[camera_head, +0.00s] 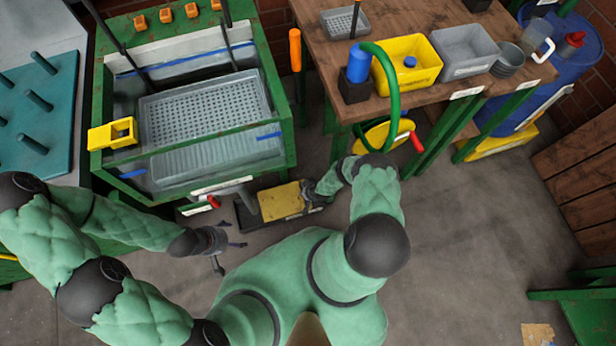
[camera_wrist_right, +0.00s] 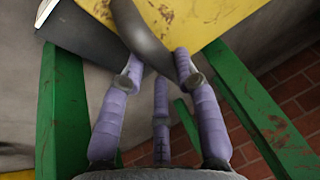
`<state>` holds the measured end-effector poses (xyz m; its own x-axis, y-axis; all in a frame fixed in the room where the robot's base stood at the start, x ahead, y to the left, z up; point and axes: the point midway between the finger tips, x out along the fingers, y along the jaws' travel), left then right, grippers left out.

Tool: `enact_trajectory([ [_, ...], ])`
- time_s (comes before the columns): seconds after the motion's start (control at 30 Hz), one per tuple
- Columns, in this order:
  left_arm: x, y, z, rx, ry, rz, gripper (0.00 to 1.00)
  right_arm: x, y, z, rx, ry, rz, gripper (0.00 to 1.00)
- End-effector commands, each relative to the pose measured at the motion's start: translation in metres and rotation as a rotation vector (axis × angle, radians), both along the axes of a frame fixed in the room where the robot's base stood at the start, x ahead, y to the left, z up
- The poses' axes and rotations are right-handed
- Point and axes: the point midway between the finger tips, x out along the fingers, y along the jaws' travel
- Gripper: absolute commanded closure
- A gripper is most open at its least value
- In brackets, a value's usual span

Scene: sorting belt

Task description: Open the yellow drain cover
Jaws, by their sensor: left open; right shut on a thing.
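The yellow drain cover (camera_head: 280,201) is a worn yellow plate over a dark frame (camera_head: 245,216) low by the floor, in front of the green wash tank. In the right wrist view the cover (camera_wrist_right: 215,22) fills the top, with a dark curved bar (camera_wrist_right: 145,38) across it. My right gripper (camera_head: 316,197) is at the cover's right edge; its purple fingers (camera_wrist_right: 160,65) are shut around the bar. Whether the cover is lifted from its frame is unclear. My left gripper (camera_head: 232,246) is open and empty, left of and nearer than the cover.
The green tank (camera_head: 190,178) with a grey perforated basket (camera_head: 205,112) stands behind the cover. A wooden table (camera_head: 330,55) with yellow and grey bins is at the back right. A green hose (camera_head: 394,90) hangs there.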

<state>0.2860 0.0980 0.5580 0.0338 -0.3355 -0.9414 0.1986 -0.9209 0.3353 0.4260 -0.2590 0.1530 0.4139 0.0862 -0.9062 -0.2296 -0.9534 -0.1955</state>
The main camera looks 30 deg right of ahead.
Motion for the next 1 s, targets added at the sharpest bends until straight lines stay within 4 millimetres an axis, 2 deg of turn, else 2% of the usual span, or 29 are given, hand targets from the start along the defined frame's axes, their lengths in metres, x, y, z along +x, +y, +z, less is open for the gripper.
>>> enact_trajectory([
  [0.17,0.0,0.0,-0.001,0.0,-0.001,0.001,0.19,0.002,-0.002,0.0,-0.002,-0.004,-0.004,1.0],
  [0.2,0.0,0.0,0.0,0.0,-0.001,0.001,0.19,0.002,-0.002,0.0,-0.002,-0.004,-0.004,0.6],
  [0.27,0.0,0.0,0.0,0.0,-0.001,0.001,0.19,0.002,-0.002,0.0,-0.002,-0.004,-0.004,0.44],
  [0.67,0.0,0.0,0.0,0.0,-0.001,0.0,0.19,0.0,-0.001,0.001,0.0,-0.002,0.0,0.44],
  [1.0,0.0,0.0,0.0,0.0,-0.001,0.0,0.19,-0.009,-0.004,0.024,0.0,-0.002,-0.001,0.44],
])
